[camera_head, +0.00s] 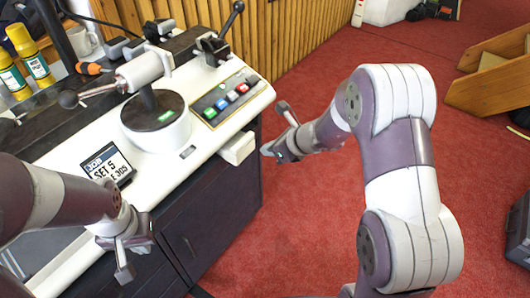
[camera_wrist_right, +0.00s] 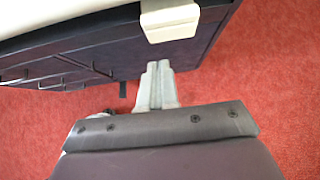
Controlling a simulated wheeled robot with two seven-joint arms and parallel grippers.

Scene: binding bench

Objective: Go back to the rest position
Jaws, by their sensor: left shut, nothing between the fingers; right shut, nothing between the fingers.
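My left gripper (camera_head: 124,262) is at the lower left of the head view, in front of the bench edge. It is shut and empty. My right gripper (camera_head: 272,149) is in the middle of the head view, to the right of the bench and over the red floor. It is shut and empty, and its closed fingers also show in the right wrist view (camera_wrist_right: 159,84). In that view the fingertips are just below a white block on the bench side, apart from it as far as I can tell.
The white-topped binding bench (camera_head: 226,130) has a dark cabinet, a button panel (camera_head: 228,97) and a small display sign (camera_head: 106,164). The white block (camera_head: 237,148) juts from its side, also in the wrist view (camera_wrist_right: 170,22). Yellow bottles (camera_head: 30,55) stand back left. Red floor (camera_head: 300,215) is open at right; wooden steps (camera_head: 490,85) stand beyond.

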